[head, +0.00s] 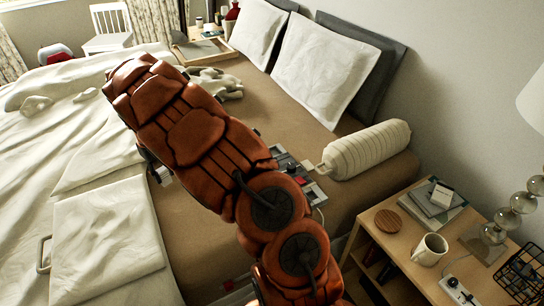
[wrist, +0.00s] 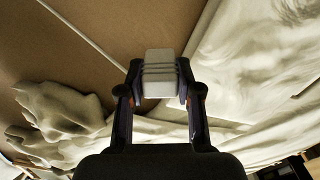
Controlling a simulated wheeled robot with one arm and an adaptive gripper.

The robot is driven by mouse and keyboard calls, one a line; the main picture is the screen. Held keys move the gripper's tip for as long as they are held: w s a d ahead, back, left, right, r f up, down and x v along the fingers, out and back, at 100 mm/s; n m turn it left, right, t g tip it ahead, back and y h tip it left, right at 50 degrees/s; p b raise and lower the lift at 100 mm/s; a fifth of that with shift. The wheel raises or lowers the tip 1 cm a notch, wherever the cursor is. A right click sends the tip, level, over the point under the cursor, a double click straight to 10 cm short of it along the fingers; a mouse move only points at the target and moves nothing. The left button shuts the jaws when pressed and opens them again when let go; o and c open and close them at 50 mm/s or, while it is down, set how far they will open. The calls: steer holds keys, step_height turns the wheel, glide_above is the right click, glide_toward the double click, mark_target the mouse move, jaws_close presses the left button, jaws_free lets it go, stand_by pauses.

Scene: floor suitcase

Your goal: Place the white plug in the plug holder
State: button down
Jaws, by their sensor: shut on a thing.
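My gripper (wrist: 160,84) is shut on the white plug (wrist: 160,62), a small ribbed white block held between the two dark fingertips in the wrist view. In the head view my gripper (head: 154,168) is partly hidden by my orange arm, above the left part of the bed, and a bit of the white plug (head: 164,175) shows there. A white strip with dark sockets (head: 459,290), which looks like the plug holder, lies on the nightstand at the lower right, far from my gripper. I cannot tell for sure that it is the holder.
The nightstand (head: 395,225) also bears a mug (head: 430,249), a round wooden coaster (head: 389,222), books (head: 432,207), a lamp (head: 494,232) and a black wire basket (head: 522,272). A white bolster (head: 366,149) and a grey device (head: 300,181) lie on the bed near it.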

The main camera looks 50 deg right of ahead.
steer(key=w+d+f+m+b, duration=0.1)
steer(key=w+d, duration=0.1)
steer(key=d, duration=1.4)
steer(key=w+d+f+m+b, duration=0.1)
steer(key=d+b, duration=0.1)
steer(key=d, duration=1.4)
steer(key=s+d+f+m, duration=0.25)
steer(key=s+d, duration=0.45)
steer(key=d, duration=0.6)
steer(key=shift+a+f, duration=0.15)
steer(key=shift+f, duration=2.25)
steer(key=shift+a+f, duration=0.15)
steer(key=shift+f, duration=2.25)
steer(key=shift+f+b, duration=0.1)
steer(key=shift+b, duration=0.2)
steer(key=c, duration=0.8)
jaws_free()
